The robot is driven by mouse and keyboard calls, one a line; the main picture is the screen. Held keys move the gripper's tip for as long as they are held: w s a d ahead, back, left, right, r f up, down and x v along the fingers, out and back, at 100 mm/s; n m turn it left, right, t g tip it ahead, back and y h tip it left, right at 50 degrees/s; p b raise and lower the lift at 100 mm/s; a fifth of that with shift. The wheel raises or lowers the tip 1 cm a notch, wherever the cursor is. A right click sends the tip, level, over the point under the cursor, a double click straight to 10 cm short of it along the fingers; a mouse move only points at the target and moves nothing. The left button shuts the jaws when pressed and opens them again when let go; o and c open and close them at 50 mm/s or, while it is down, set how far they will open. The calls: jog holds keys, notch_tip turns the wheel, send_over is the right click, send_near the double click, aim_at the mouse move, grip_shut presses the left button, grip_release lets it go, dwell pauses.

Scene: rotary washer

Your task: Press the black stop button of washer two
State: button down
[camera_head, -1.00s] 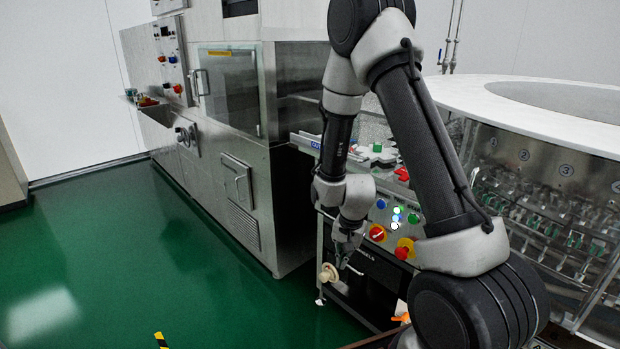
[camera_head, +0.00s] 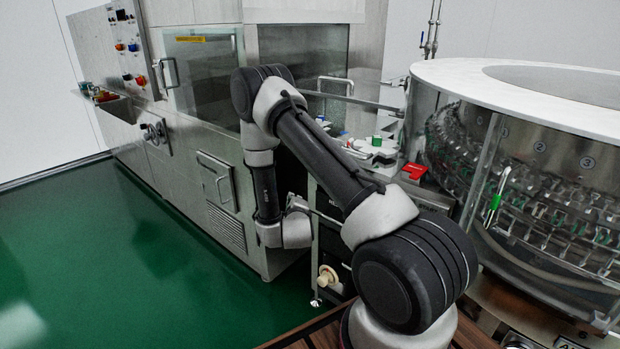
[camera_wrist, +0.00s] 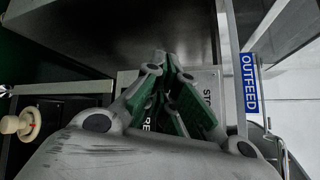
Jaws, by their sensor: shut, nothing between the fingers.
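My gripper (camera_wrist: 165,72) is shut and empty, fingertips close together in front of a light panel (camera_wrist: 207,82) in the wrist view. The panel carries partly hidden lettering, "STO" (camera_wrist: 208,100) right of the fingers and "RE" (camera_wrist: 148,122) between them. I cannot make out a black stop button; the fingers cover much of the panel. Contact with the panel cannot be told. In the head view my gripper (camera_head: 300,204) is at the panel's left edge, and my arm hides most of the panel. Which machine is washer two is not clear.
A blue OUTFEED sign (camera_wrist: 249,82) stands right of my fingers. A cream knob (camera_head: 326,276) sits low on the cabinet. A red part (camera_head: 413,171) is on the panel's top edge. The round glass-sided machine (camera_head: 530,115) is right; the steel cabinet (camera_head: 200,130) is left. Green floor is clear.

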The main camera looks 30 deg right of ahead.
notch_tip(320, 180, up, 3)
jog(key=m, duration=0.1)
jog(key=m+t, duration=0.1)
jog(key=m, duration=0.1)
jog(key=shift+d+r+t+h, duration=0.1)
jog(key=shift+r+t+h, duration=0.05)
jog(key=shift+t+h, duration=0.15)
jog(key=shift+w+d, duration=0.1)
jog(key=w+d, duration=0.3)
jog(key=d, duration=0.5)
jog(key=shift+d, duration=0.15)
dwell(1.2)
